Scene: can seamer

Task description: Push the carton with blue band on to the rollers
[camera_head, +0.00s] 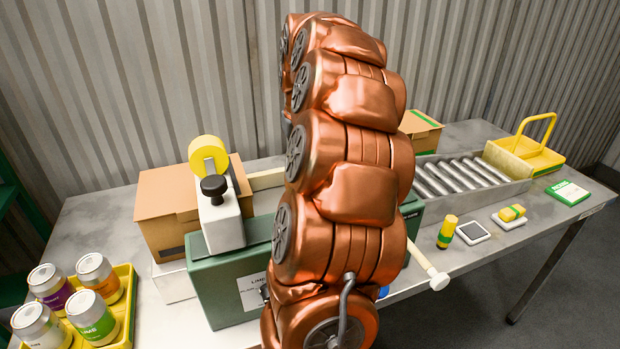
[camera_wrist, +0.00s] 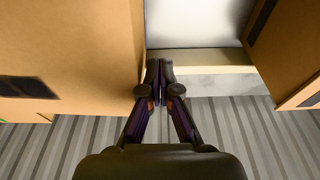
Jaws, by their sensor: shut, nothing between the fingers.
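In the wrist view my gripper (camera_wrist: 160,68) is shut and empty, its fingertips close beside the right edge of a large brown carton (camera_wrist: 65,45). Another brown carton (camera_wrist: 290,60) stands to the right, apart from the fingers. In the head view my copper arm fills the middle and hides my gripper. Another carton (camera_head: 418,123), also green-banded, shows right of my arm, near the roller track (camera_head: 462,175).
The seamer (camera_head: 225,275) stands in the middle, with a pale-knobbed lever (camera_head: 430,270) sticking out right. A yellow tray (camera_head: 125,310) of cans is at front left. A yellow bottle (camera_head: 447,231), small scales and a yellow carrier (camera_head: 530,152) are on the right.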

